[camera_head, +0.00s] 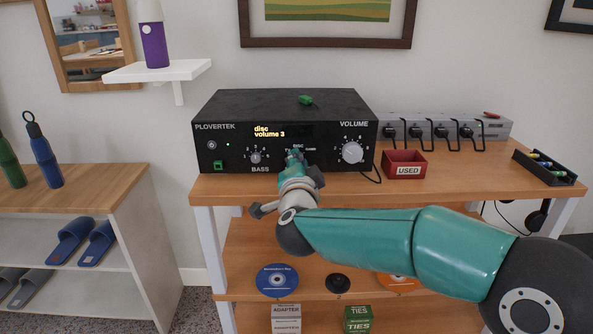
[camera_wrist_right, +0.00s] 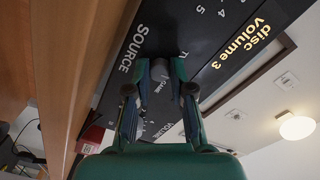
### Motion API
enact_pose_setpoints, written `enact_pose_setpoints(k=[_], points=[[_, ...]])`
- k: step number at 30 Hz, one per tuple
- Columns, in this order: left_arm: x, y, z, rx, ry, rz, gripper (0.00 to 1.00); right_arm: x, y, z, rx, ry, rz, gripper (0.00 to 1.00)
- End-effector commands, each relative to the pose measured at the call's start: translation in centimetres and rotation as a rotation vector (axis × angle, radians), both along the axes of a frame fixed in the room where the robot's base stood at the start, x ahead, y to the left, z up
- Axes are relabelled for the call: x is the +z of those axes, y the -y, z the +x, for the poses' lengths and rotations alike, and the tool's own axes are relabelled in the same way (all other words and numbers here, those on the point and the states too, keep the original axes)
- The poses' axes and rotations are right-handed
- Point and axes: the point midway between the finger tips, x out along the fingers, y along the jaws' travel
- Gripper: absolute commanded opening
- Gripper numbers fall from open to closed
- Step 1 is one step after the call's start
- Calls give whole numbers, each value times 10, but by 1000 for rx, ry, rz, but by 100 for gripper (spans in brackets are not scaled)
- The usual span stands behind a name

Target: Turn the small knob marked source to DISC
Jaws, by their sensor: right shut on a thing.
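The black Plovertek amplifier (camera_head: 225,118) stands on the wooden desk. Its lit display (camera_head: 268,131) reads "disc" and "volume 3". My right gripper (camera_head: 295,154) is at the amplifier's front, between the bass knob (camera_head: 256,157) and the large volume knob (camera_head: 352,152). In the head view the gripper hides this knob. The direction of its pointer cannot be made out. My left gripper is not in view.
A black tray (camera_head: 548,172) is at the far right. A small green object (camera_head: 305,100) lies on the amplifier's top.

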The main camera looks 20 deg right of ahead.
Motion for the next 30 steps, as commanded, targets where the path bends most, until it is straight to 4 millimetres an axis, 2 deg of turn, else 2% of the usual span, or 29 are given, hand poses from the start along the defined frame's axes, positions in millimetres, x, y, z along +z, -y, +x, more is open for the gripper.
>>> enact_pose_setpoints(k=[9,22,23,24,27,30], points=[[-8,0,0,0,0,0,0,-2,1,0,-4,22,92,0],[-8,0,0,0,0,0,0,-3,2,0,-6,22,99,0],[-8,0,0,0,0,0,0,-3,2,0,-6,22,99,27],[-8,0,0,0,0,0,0,-3,2,0,-6,22,99,34],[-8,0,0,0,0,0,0,-2,2,0,-5,23,97,47],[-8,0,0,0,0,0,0,-2,1,0,-3,24,97,47]])
